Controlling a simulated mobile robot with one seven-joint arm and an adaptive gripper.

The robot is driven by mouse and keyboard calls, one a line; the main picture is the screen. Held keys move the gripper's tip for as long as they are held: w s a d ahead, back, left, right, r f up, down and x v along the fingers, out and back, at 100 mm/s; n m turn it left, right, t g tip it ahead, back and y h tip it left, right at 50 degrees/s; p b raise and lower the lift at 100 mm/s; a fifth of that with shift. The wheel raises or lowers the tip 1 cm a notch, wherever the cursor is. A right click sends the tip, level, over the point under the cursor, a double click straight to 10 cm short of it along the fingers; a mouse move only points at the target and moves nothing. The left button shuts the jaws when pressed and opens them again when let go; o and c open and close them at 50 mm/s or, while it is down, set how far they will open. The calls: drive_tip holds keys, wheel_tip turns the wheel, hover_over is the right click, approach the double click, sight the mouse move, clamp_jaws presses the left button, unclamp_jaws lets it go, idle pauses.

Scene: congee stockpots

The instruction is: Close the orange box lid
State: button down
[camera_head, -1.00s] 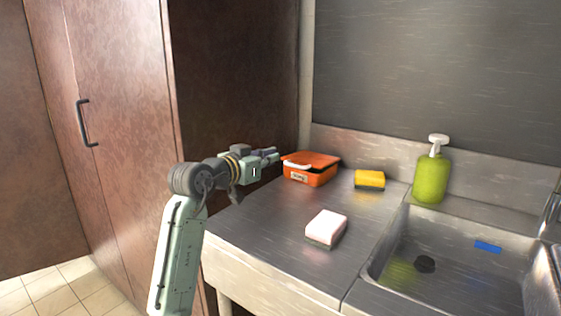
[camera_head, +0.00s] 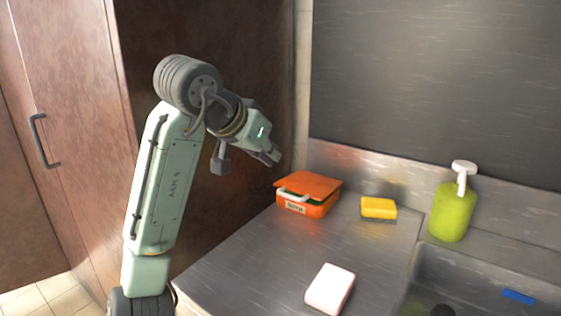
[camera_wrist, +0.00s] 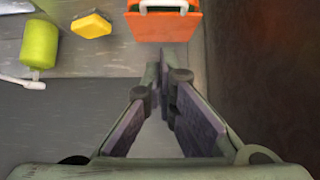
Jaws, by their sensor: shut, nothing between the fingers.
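The orange box (camera_head: 307,207) stands at the back left of the metal counter, with a label on its front. Its orange lid (camera_head: 309,184) is slightly raised, and a dark green gap shows between lid and box. A white handle (camera_head: 293,194) is at the front. My gripper (camera_head: 274,158) is above and to the left of the box, pointing down toward it, apart from it. In the wrist view the gripper (camera_wrist: 163,58) is shut and empty, with the orange lid (camera_wrist: 163,26) and white handle (camera_wrist: 164,4) just beyond the fingertips.
A yellow sponge (camera_head: 378,208) lies right of the box. A pink-white sponge (camera_head: 330,289) lies nearer the front. A green soap bottle (camera_head: 453,212) stands beside the sink (camera_head: 475,285). A brown cabinet side (camera_head: 215,60) rises behind my arm. The counter's middle is clear.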

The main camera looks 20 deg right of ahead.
drive_tip(key=w+d+f+p, duration=0.3)
drive_tip(key=w+d+f, duration=0.1)
drive_tip(key=f, duration=0.6)
drive_tip(key=shift+w+d, duration=0.15)
drive_tip(key=shift+d, duration=0.65)
